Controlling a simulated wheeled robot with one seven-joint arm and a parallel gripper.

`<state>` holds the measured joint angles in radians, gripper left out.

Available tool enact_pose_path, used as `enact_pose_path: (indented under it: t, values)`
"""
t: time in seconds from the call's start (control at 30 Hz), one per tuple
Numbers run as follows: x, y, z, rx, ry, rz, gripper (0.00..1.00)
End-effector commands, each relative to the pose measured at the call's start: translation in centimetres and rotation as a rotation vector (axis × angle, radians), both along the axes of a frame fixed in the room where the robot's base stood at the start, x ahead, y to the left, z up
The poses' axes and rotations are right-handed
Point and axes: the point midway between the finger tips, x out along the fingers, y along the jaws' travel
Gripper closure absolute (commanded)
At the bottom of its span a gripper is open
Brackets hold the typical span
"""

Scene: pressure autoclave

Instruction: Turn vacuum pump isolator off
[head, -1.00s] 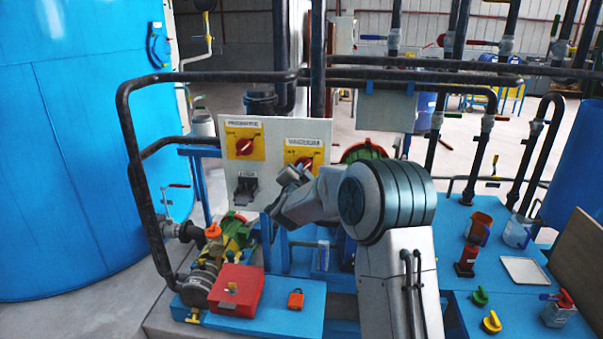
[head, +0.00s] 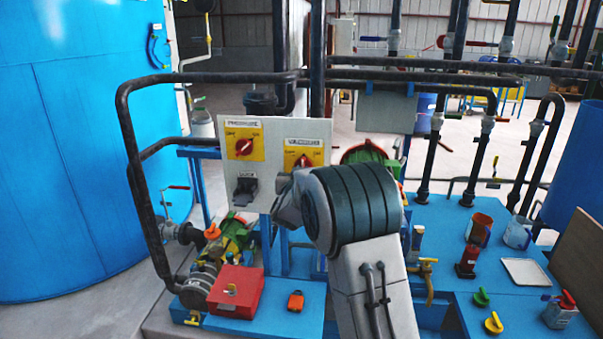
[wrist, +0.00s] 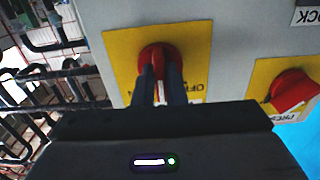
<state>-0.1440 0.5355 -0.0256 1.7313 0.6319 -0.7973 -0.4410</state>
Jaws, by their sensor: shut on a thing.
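The vacuum isolator is a red rotary knob on a yellow plate (head: 318,153) under the "VACUUM" label, on the right of the grey panel in the head view. My arm covers its lower part there. In the wrist view its red knob (wrist: 158,56) sits on the yellow plate (wrist: 122,50). My gripper (wrist: 161,80) is shut on this knob, with one dark finger on each side. The head view does not show the fingertips. The knob's exact angle is hard to read behind the fingers.
The similar "PRESSURE" isolator (head: 243,146) is left of it on the panel (head: 215,180), and right of it in the wrist view (wrist: 293,88). Dark pipes (head: 220,76) frame the panel. A red box (head: 236,290) stands on the blue bench.

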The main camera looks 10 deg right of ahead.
Motion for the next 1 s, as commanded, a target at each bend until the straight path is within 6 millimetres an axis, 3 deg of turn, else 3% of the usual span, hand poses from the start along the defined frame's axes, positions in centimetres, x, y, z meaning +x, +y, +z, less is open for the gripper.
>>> enact_pose_path:
  t: [0.6, 1.0]
  values:
    - [-0.04, 0.03, 0.02, -0.536, 0.178, 0.002, 1.0]
    - [-0.04, -0.06, -0.05, -0.737, 0.242, 0.002, 1.0]
